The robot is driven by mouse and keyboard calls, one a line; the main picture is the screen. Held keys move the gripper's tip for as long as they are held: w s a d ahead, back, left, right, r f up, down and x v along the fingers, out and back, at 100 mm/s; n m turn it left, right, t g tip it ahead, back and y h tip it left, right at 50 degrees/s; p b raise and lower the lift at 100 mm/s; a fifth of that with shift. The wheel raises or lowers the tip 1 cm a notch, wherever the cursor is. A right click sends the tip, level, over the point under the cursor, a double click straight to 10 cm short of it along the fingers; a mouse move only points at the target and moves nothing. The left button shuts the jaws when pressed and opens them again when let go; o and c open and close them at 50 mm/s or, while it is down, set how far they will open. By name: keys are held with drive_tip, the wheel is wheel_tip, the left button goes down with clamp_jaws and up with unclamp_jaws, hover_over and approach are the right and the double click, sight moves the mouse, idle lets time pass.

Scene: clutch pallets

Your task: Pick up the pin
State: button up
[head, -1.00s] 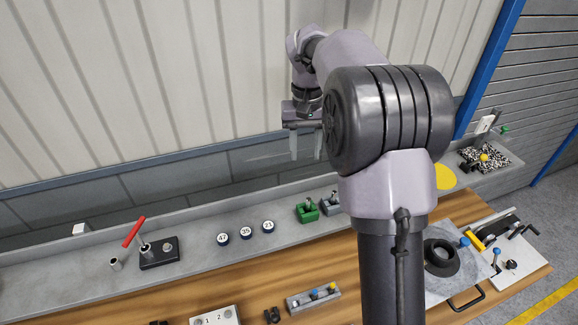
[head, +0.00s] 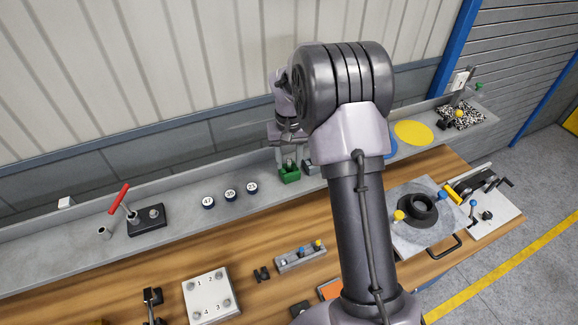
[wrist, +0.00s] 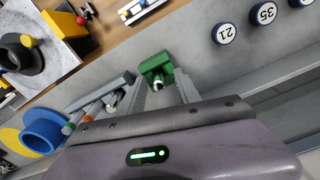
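A green holder block (head: 289,175) sits on the grey back ledge, below my gripper (head: 289,163). In the wrist view the green block (wrist: 155,66) lies just beyond the fingertips. A small pin-like piece with a pale and dark end (wrist: 157,82) shows at the block, between the fingers of my gripper (wrist: 160,80). The fingers are apart, one on each side of it, with no visible contact. A grey holder (wrist: 100,92) with several rod-like pieces stands beside the green block. In the head view my arm hides part of it.
Three numbered round pieces (head: 230,195) stand left on the ledge. A black block with a red lever (head: 119,197) is farther left. A blue ring (wrist: 45,129) and yellow disc (head: 414,133) lie right.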

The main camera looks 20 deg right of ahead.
drive_tip(key=shift+s+r, duration=0.1)
drive_tip(key=shift+s, duration=0.1)
drive_tip(key=shift+c, duration=0.6)
drive_tip(key=shift+s, duration=0.1)
drive_tip(key=c, duration=0.3)
clamp_jaws()
drive_tip(key=shift+w+r, duration=0.2)
drive_tip(key=shift+r, duration=0.15)
drive_tip(key=s+a+r+b, duration=0.3)
drive_tip(key=s+a+r, duration=0.1)
drive_tip(key=s+a, duration=0.7)
drive_tip(key=shift+s+a+r, duration=0.15)
drive_tip(key=shift+s+a, duration=0.05)
